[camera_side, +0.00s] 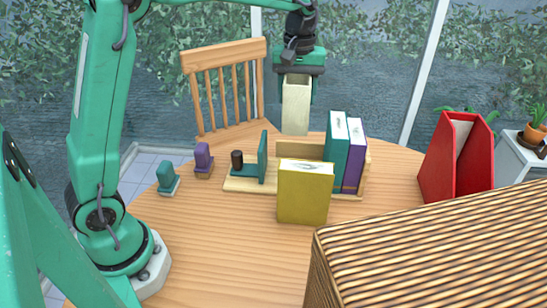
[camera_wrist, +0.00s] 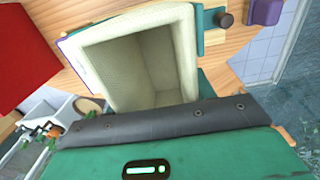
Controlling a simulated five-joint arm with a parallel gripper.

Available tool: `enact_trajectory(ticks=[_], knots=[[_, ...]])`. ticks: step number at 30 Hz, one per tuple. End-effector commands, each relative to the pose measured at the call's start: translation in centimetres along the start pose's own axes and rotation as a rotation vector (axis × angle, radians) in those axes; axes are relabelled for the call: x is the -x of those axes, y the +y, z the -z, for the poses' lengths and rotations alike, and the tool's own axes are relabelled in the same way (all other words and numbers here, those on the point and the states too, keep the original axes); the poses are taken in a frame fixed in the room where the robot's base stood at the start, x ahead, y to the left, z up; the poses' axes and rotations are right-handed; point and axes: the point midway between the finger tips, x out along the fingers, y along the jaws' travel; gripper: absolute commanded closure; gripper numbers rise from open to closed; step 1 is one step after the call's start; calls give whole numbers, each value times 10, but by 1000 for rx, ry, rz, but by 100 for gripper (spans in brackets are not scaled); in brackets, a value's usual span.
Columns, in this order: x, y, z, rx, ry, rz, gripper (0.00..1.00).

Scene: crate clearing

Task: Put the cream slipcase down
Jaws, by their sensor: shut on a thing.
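The cream slipcase (camera_side: 296,106) hangs upright in my gripper (camera_side: 297,78), which is shut on it. It is above the back of the wooden rack (camera_side: 243,186); its lower end overlaps the rack's area in the side view, and I cannot tell how much gap is below it. In the wrist view the slipcase (camera_wrist: 180,50) shows its open, empty end toward the camera. My gripper's dark edge (camera_wrist: 150,122) crosses below it there. The rack holds a teal book (camera_side: 335,150) and a purple book (camera_side: 352,160) on its right, and a teal upright plate (camera_side: 263,158) on its left.
A yellow box (camera_side: 303,195) stands in front of the rack. A dark knob (camera_side: 237,160), a purple piece (camera_side: 203,160) and a teal piece (camera_side: 168,178) are left. A red file holder (camera_side: 450,165) stands right. A striped crate (camera_side: 430,250) fills the front right.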

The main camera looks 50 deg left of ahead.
Motion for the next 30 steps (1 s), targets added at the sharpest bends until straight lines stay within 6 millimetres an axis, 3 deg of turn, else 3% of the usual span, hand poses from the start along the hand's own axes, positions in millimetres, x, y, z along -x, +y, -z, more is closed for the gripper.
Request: enact_trajectory(ticks=[6, 12, 23, 30], knots=[[-43, 0, -1, -2, -3, 3, 75], [-73, 0, 0, -3, -1, 1, 75], [-86, 0, 0, -3, 0, 0, 75], [-116, 0, -1, -3, -2, 2, 75]])
